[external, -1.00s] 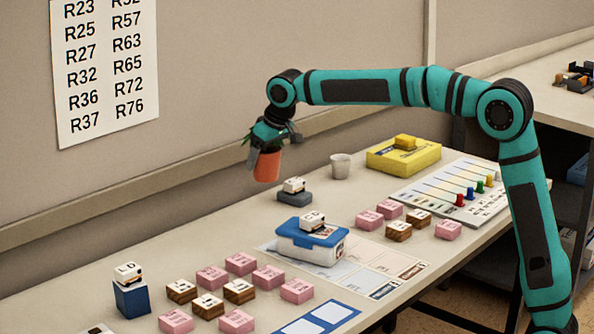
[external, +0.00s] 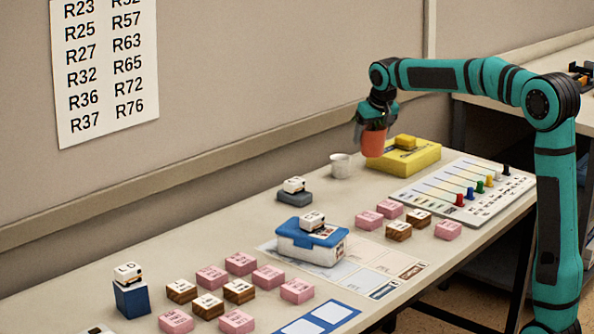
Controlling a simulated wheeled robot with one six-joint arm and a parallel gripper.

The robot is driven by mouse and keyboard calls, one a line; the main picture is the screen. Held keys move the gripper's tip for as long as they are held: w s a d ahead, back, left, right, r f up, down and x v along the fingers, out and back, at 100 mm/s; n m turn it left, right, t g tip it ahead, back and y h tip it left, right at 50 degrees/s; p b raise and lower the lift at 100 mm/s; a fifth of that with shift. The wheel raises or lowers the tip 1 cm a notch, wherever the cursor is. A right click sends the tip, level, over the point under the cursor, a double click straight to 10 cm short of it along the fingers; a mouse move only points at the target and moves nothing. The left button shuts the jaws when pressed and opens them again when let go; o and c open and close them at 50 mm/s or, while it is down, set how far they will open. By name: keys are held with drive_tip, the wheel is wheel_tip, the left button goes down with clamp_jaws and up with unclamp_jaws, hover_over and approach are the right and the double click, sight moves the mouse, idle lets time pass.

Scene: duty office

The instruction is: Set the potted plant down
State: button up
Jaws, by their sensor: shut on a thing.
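My gripper (external: 376,112) is shut on the potted plant (external: 374,142), an orange-red pot with a little green leaf showing at its left. The pot is upright and appears held above the table, in front of the left end of the yellow box in the picture. The gripper covers most of the plant's leaves. I cannot tell how far the pot's base is from the table.
A board with coloured pegs (external: 465,185), a blue-lidded container (external: 312,243) and several pink and wooden blocks occupy the table (external: 215,243).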

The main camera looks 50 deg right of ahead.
sight(381, 136)
drive_tip(key=shift+s+d+f, duration=0.15)
drive_tip(key=shift+d+f, duration=0.1)
drive_tip(key=shift+f, duration=4.75)
drive_tip(key=o, duration=1.3)
drive_tip(key=shift+f, duration=0.15)
drive_tip(key=v, duration=1.2)
